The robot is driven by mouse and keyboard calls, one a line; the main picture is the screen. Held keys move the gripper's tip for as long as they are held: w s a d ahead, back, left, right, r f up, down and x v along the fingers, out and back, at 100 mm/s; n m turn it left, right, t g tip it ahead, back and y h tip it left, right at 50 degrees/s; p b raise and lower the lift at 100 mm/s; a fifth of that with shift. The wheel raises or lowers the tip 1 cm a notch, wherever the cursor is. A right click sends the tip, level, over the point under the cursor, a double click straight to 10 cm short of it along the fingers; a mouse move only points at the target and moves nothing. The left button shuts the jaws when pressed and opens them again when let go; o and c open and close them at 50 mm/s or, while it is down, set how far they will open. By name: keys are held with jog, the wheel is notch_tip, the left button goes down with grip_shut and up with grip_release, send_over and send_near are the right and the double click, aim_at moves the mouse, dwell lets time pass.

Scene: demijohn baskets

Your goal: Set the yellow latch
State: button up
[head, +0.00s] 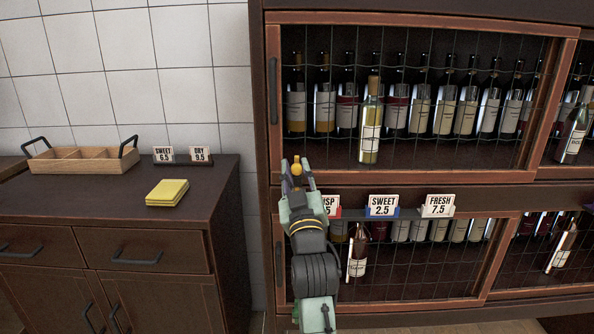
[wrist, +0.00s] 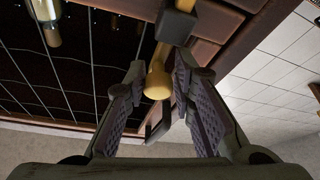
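The yellow latch (wrist: 158,80) shows in the wrist view as a yellow rod with a rounded knob, passing through a dark block (wrist: 175,25) at the cabinet's wooden frame. In the head view its knob (head: 296,166) is a small yellow spot at the end of my arm. My gripper (wrist: 160,72) is open, with one finger on each side of the knob in the wrist view. Gaps show between the knob and both fingers; I cannot tell how deep the knob sits between them. In the head view my gripper (head: 297,172) is in front of the cabinet's left frame.
The wine cabinet (head: 400,20) has wire-mesh doors with bottles behind them. Price signs (head: 382,205) stand on its middle rail. On the left, a dark counter (head: 90,205) holds a wooden tray (head: 82,163), two signs (head: 200,155) and a yellow pad (head: 167,192).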

jog(key=o, duration=0.3)
jog(key=shift+r, duration=0.1)
jog(key=shift+o, duration=0.2)
jog(key=shift+s, duration=0.1)
jog(key=v, duration=1.2)
